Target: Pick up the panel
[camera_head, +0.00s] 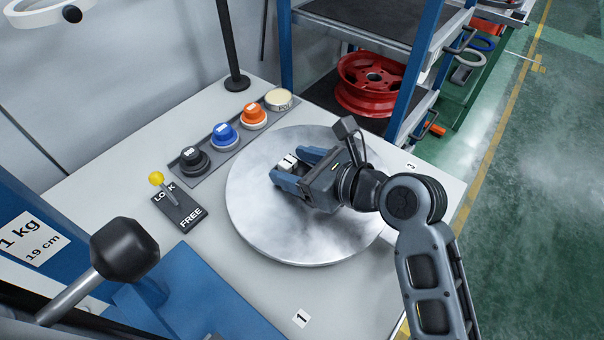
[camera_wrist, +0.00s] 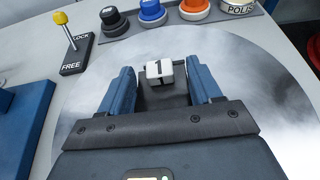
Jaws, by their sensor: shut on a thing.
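The round grey metal panel (camera_head: 262,215) lies flat over the worktop, and I cannot tell whether it touches the top. It also fills much of the wrist view (camera_wrist: 85,110). My gripper (camera_head: 288,170) is above the upper middle of this panel, with its blue fingers on both sides of a dark piece (camera_wrist: 163,95). A white block marked 1 (camera_wrist: 159,72) shows at the far end of that piece, between the fingertips (camera_wrist: 160,78). The fingers are shut on the dark piece, which looks like the panel's handle. Its join to the panel is hidden.
Behind the panel stand black (camera_head: 194,160), blue (camera_head: 224,135), orange (camera_head: 254,115) and cream (camera_head: 278,99) knobs. A yellow-tipped LOCK/FREE lever (camera_head: 156,178) is at left. A black post (camera_head: 232,50) and a shelf with a red wheel rim (camera_head: 372,78) stand beyond.

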